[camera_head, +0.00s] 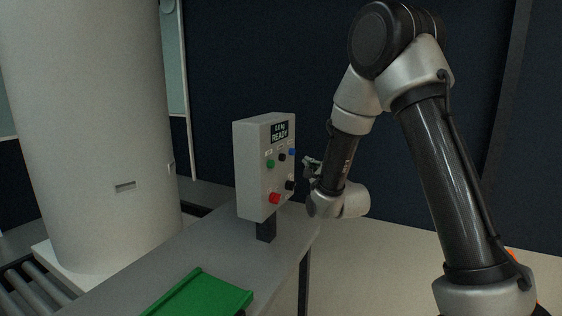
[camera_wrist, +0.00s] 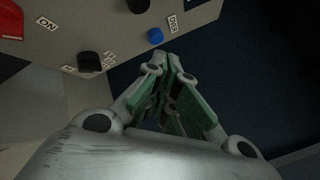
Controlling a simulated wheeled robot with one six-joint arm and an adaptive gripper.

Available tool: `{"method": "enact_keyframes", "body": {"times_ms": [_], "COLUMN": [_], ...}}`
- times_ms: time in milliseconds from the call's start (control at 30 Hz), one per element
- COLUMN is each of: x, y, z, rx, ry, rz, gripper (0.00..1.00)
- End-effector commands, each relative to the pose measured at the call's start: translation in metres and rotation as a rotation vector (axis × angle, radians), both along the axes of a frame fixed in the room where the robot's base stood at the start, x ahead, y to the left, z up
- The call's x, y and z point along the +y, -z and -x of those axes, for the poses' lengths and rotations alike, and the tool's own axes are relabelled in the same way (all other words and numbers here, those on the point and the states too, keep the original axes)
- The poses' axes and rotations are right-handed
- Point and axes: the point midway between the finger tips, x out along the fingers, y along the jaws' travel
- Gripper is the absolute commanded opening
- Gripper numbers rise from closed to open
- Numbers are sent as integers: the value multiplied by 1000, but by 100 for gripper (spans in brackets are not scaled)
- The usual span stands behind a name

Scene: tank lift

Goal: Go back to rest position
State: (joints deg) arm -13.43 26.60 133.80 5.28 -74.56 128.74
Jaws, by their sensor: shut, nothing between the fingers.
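My gripper (camera_head: 309,170) is in front of the right side of a grey control box (camera_head: 252,175), close to its button face. In the wrist view my gripper (camera_wrist: 172,62) has its green-padded fingers together, with nothing between them. The tips are near a blue button (camera_wrist: 155,36); I cannot tell for certain whether they touch the box. The box's screen (camera_head: 280,132) reads "READY" under a small weight reading. The box also bears a green button (camera_head: 270,164), a red button (camera_head: 274,198) and black knobs, two of which show in the wrist view (camera_wrist: 88,61).
The box stands on a post on a grey table (camera_head: 190,245). A green tray (camera_head: 205,296) lies at the table's front. A large pale column (camera_head: 95,130) stands at the left beside a roller conveyor (camera_head: 30,290). The floor right of the table looks clear.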

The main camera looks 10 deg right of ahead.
Motion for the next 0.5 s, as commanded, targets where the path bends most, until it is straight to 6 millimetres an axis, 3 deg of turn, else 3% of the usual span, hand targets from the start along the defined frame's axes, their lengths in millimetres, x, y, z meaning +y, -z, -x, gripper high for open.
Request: {"method": "enact_keyframes", "body": {"times_ms": [67,133,167,267,300,367,433,500], "x": [0,1,1,2,1,-1,-8,-18], "y": [1,16,27,88,116,141,154,154], "z": [0,-1,0,13,26,49,82,119], "rx": [-2,42,80,275,368,475,568,630], "ry": [3,4,-1,-77,-140,-257,-417,-595], "rz": [50,169,243,574,725,936,1157,1348], "gripper": [0,0,0,0,0,0,0,0]}}
